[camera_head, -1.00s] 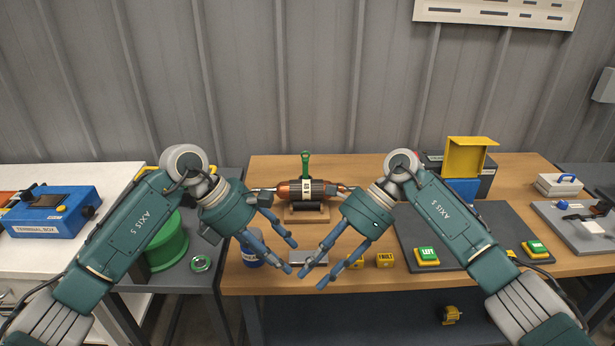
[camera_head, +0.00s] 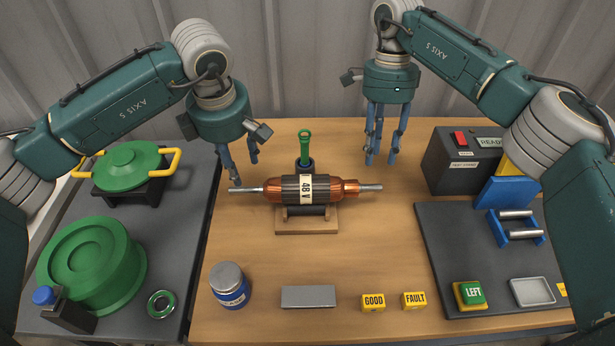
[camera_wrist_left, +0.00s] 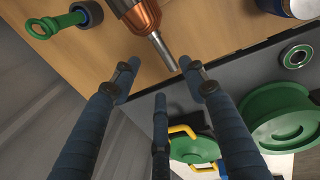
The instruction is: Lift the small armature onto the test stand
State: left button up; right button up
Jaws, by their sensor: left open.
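The armature (camera_head: 328,189), with copper windings, a dark core, a "48 V" label and a steel shaft at both ends, lies level on a wooden cradle (camera_head: 308,227). My left gripper (camera_head: 240,168) is open, pointing down at the left shaft end. In the left wrist view that shaft end (camera_wrist_left: 162,48) shows between the spread fingertips (camera_wrist_left: 158,76), not gripped. My right gripper (camera_head: 382,158) hangs open and empty above and behind the right shaft end. A blue stand with two steel rollers (camera_head: 516,229), apparently the test stand, is on the grey mat at the right.
A dark box (camera_head: 462,160) with a red switch is behind the blue stand.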

aim_at(246, 187)
pick_arm(q)
jog(key=f, duration=0.3)
jog(key=w+f, duration=0.1)
jog(key=f, duration=0.6)
jog(key=shift+w+f, duration=0.2)
jog(key=shift+w, duration=0.05)
pick_arm(e)
jog(key=x, duration=1)
jog(key=shift+s+f, duration=0.3)
pick_arm(q)
jog(key=shift+c, duration=0.5)
pick_arm(e)
jog(key=shift+c, duration=0.5)
pick_arm(q)
jog(key=c, duration=0.9)
pick_arm(e)
grip_shut()
pick_arm(q)
grip_shut()
jog(key=shift+r, duration=0.15)
pick_arm(e)
jog(key=shift+r, duration=0.1)
